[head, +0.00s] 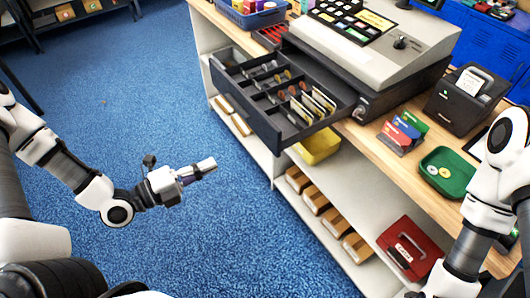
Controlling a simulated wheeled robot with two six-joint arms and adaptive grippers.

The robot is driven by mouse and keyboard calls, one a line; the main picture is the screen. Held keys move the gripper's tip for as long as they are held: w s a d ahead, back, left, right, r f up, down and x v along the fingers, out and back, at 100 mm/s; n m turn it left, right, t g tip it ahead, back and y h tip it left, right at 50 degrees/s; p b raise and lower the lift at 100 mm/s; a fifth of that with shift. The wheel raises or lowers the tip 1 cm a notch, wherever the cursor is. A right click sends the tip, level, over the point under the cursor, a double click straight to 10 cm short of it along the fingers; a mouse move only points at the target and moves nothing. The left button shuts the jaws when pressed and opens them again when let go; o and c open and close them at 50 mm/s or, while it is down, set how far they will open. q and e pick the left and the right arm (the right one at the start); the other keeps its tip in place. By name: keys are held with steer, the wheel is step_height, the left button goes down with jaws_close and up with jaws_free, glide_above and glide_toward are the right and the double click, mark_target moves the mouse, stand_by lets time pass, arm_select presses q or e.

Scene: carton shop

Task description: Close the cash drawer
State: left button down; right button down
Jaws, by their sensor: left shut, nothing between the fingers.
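The cash drawer (262,128) is dark grey and stands open, sticking out from the cash register (375,45) over the counter's front edge. Coins and notes lie in its compartments. My left gripper (208,166) is shut and empty. It is in front of the drawer, to the lower left of the drawer's front in the picture, apart from it. My right arm comes in at the right edge; its gripper is not clearly visible.
A card stand (402,132), a green tray (447,172) and a black receipt printer (463,100) are on the counter right of the drawer. Shelves below hold a yellow bin (318,147), brown cartons (314,199) and a red box (408,248). Blue floor at left is clear.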

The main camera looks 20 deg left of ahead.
arm_select(q)
steer(key=b, duration=0.2)
glide_toward(262, 133)
steer(key=shift+t, duration=0.3)
steer(key=p+x, duration=0.1)
steer(key=x, duration=0.5)
steer(key=shift+d, duration=0.35)
steer(key=shift+w+d, duration=0.2)
steer(key=shift+w, duration=0.15)
steer(key=shift+w, duration=0.1)
